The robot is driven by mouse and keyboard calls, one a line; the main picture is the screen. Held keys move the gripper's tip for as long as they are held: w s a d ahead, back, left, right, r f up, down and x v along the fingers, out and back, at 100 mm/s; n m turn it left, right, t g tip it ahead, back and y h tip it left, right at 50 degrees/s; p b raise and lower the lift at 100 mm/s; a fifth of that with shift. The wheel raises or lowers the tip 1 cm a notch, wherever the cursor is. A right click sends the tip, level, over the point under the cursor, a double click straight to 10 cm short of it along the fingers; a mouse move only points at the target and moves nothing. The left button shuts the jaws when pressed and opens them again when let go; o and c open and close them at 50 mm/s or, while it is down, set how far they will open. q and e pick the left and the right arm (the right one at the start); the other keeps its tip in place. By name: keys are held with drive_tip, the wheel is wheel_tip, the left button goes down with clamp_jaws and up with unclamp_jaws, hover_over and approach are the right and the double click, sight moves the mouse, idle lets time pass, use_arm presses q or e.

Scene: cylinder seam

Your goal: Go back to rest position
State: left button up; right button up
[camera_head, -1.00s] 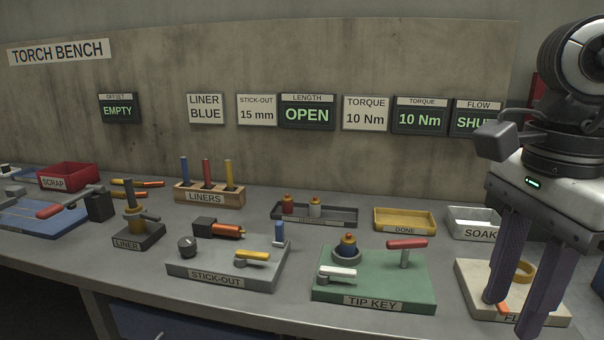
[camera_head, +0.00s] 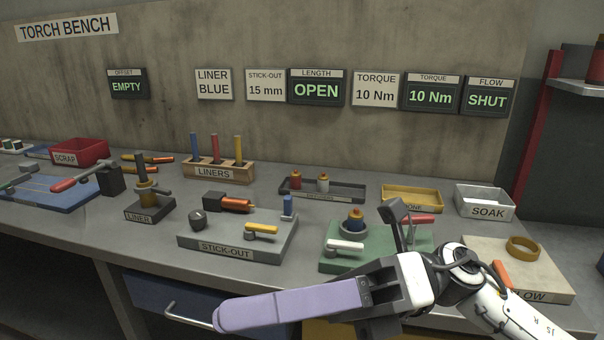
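My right gripper (camera_head: 232,313) is low in front of the bench, at the bottom of the head view, with its arm coming in from the lower right. Its purple fingers point left and are seen side-on. One finger hides the other, so I cannot tell if it is open or shut. No object shows at its fingertips. My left gripper is not in view. The wrist covers part of the green tip key block (camera_head: 330,258) and its label.
On the bench stand the stick-out block (camera_head: 280,250), liner post (camera_head: 148,208), liners rack (camera_head: 240,178), red scrap bin (camera_head: 92,150), yellow done tray (camera_head: 425,198), white soak tray (camera_head: 487,208) and flow block (camera_head: 545,270) with a ring (camera_head: 523,247). A blue drawer (camera_head: 150,290) is below.

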drive_tip(key=w+d+f+m+t+y, duration=0.1)
drive_tip(key=w+f+m+t+y, duration=0.1)
drive_tip(key=w+m+t, duration=0.5)
drive_tip(key=w+d+f+m+t+y, duration=0.2)
drive_tip(key=w+m+t+y, duration=0.1)
drive_tip(key=m+t, duration=0.65)
drive_tip(key=w+d+f+m+t+h, duration=0.35)
drive_tip(key=f+m+h, duration=0.25)
drive_tip(key=f+m, duration=0.25)
drive_tip(key=w+d+f+m+t+h, duration=0.2)
drive_tip(key=d+f+m+t+h, duration=0.2)
drive_tip(key=f+m+h, duration=0.45)
drive_tip(key=s+d+f+m+g+h, duration=0.1)
drive_tip(key=s+d+f+m+h, duration=0.2)
drive_tip(key=f, duration=0.5)
drive_tip(key=s+d+f+m+g+h, duration=0.1)
drive_tip(key=s+d+f+m+g, duration=0.15)
drive_tip(key=f+m, duration=0.35)
drive_tip(key=s+d+f+m+g+h, duration=0.1)
drive_tip(key=s+d+f+g, duration=0.1)
drive_tip(key=s+f, duration=0.5)
drive_tip(key=s+d+f+m+g+h, duration=0.1)
drive_tip(key=s+d+f+m+g, duration=0.1)
drive_tip(key=s+f, duration=0.5)
drive_tip(key=shift+s+d+f+g, duration=0.15)
drive_tip(key=shift+d+f+g, duration=0.15)
drive_tip(key=shift+f+g, duration=0.2)
drive_tip(key=shift+h, duration=0.25)
